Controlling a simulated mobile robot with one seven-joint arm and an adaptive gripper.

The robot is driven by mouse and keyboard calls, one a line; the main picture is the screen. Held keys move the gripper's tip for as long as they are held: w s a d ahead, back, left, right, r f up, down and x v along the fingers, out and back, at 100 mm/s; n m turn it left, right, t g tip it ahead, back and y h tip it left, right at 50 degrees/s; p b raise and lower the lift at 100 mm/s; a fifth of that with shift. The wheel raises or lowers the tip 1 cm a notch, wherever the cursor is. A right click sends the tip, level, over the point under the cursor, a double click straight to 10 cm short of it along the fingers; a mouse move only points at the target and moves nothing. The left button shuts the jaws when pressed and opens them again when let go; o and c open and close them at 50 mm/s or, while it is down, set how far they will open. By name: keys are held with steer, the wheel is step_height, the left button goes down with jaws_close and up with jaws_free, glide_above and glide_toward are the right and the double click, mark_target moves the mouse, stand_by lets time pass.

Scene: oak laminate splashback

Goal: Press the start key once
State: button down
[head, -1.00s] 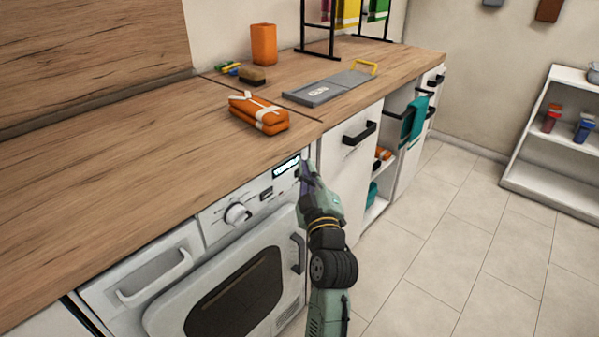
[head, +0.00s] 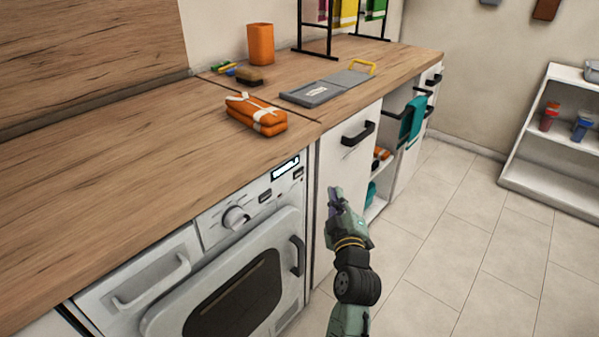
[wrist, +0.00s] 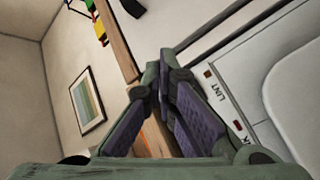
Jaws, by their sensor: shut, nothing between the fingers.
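The key labels are too small to read, so I cannot tell which is the start key. My gripper (head: 334,197) is shut and empty, to the right of the panel and apart from it, in front of the white cabinet. The wrist view shows my gripper's purple-padded fingers (wrist: 165,100) and a white machine face lettered "LINT" (wrist: 221,100) at right.
The wooden counter (head: 130,155) runs above the machine, holding an orange wrapped bundle (head: 257,114), a grey board (head: 310,94) and an orange cup (head: 260,43). A cabinet handle (head: 357,134) and the machine's door handle (head: 297,255) stick out. The tiled floor (head: 450,240) at right is clear.

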mark_target(299, 173)
steer(key=w+a+p, duration=0.4)
steer(key=a, duration=0.2)
steer(key=shift+w+a, duration=0.25)
steer(key=shift+w, duration=0.05)
stand_by(1.3)
steer(key=shift+w+a, duration=0.25)
steer(key=shift+a, duration=0.1)
steer(key=shift+w+a, duration=0.25)
steer(key=shift+a, duration=0.05)
stand_by(0.8)
steer(key=shift+s+d, duration=0.1)
steer(key=shift+s+d+b, duration=0.4)
steer(key=shift+d+b, duration=0.1)
steer(key=shift+b, duration=0.15)
